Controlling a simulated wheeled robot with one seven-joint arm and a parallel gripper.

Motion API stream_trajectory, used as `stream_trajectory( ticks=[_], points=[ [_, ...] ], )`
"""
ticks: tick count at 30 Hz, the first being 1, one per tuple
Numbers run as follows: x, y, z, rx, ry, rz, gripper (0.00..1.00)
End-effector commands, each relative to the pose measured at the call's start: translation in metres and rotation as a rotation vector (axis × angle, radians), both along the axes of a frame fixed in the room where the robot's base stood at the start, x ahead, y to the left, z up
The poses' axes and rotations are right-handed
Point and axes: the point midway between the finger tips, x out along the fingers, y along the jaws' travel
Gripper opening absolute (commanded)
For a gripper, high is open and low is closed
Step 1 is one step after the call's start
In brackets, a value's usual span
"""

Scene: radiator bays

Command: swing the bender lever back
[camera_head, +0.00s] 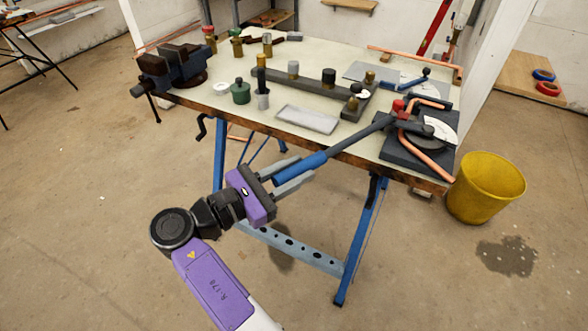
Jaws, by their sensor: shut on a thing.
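The pipe bender (419,137) sits on a dark base plate at the right front corner of the workbench. A bent copper pipe (428,164) lies around its former, beside a white angle scale (440,130). The bender lever (345,140) runs from the bender toward the lower left and past the bench's front edge. Its blue grip (300,168) ends between the fingers of my gripper (287,178), which is shut on it in front of the bench. The grip's very end is partly hidden by the fingers.
The workbench (225,103) holds a vise (172,68) at left, a shallow grey tray (307,119), a green pot (240,92) and several fittings. A yellow bucket (484,188) stands on the floor at right, near a dark wet patch. The floor in front is clear.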

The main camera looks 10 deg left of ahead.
Motion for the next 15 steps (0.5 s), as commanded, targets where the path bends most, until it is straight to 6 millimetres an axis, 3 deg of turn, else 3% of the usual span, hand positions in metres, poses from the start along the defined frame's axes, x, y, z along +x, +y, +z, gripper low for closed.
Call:
stream_trajectory(
  ticks=[5,6,8,15],
  points=[
    [0.0044,0.0033,-0.0010,0.004,0.004,0.017,0.00],
    [0.0044,0.0033,-0.0008,0.004,0.004,0.017,0.37],
    [0.0042,0.0031,-0.0006,0.004,0.003,0.016,0.48],
    [0.0033,0.0025,0.0002,0.002,0.001,0.013,0.49]
  ],
)
